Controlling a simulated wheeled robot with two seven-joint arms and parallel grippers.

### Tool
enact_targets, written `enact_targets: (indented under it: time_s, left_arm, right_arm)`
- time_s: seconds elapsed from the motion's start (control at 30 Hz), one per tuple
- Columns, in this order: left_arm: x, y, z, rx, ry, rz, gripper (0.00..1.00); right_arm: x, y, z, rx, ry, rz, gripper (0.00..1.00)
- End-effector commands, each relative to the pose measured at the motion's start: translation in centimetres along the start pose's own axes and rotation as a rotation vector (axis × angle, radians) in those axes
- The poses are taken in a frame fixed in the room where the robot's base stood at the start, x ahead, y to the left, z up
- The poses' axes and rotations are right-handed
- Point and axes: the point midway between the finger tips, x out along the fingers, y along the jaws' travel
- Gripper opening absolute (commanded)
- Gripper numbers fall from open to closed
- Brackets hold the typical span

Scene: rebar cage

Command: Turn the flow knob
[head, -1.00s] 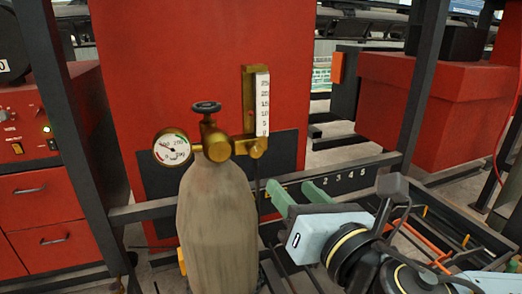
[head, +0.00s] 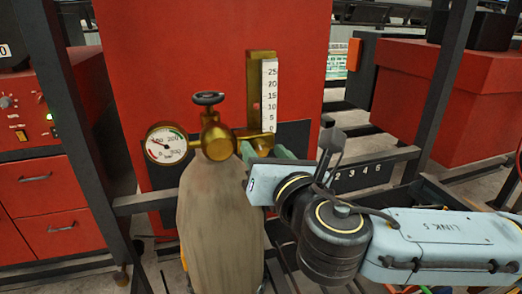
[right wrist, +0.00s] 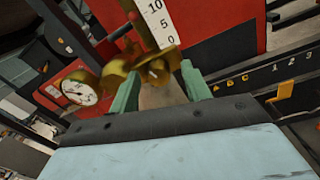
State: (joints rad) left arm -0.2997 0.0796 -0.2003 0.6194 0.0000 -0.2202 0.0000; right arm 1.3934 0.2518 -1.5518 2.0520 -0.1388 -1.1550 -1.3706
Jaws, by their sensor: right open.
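The brass flow knob (head: 267,139) sits at the foot of the white-scaled flowmeter (head: 270,95), partly hidden by my right gripper in the head view. In the right wrist view the knob (right wrist: 158,67) shows between and just beyond the green fingertips. My right gripper (head: 263,151) is open, with one finger on either side of the knob's line. Whether a finger touches the knob I cannot tell. The grey gas cylinder (head: 220,220) stands upright with a black valve handwheel (head: 208,98) and a round pressure gauge (head: 166,144). My left gripper is not in view.
A red panel (head: 180,50) stands behind the cylinder. Dark frame posts (head: 75,130) rise at left and right. A numbered rail (head: 360,173) runs behind my right arm. Red drawers (head: 55,215) are at left and a red box (head: 430,95) at right.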

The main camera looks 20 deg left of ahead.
Motion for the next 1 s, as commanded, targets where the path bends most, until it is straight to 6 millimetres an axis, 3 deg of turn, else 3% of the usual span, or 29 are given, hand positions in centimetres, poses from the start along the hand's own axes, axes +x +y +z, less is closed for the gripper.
enact_targets:
  time_s: [0.23, 0.57, 1.0]
  left_arm:
    - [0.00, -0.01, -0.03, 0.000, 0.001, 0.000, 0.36]
    - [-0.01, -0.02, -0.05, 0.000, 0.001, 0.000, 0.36]
    - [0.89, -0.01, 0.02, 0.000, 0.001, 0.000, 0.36]
  right_arm:
    - [0.05, 0.07, -0.01, 0.000, 0.000, 0.001, 0.47]
    - [0.03, 0.08, -0.01, 0.000, 0.000, 0.001, 0.03]
    - [0.02, 0.01, -0.23, 0.109, -0.004, 0.004, 0.03]
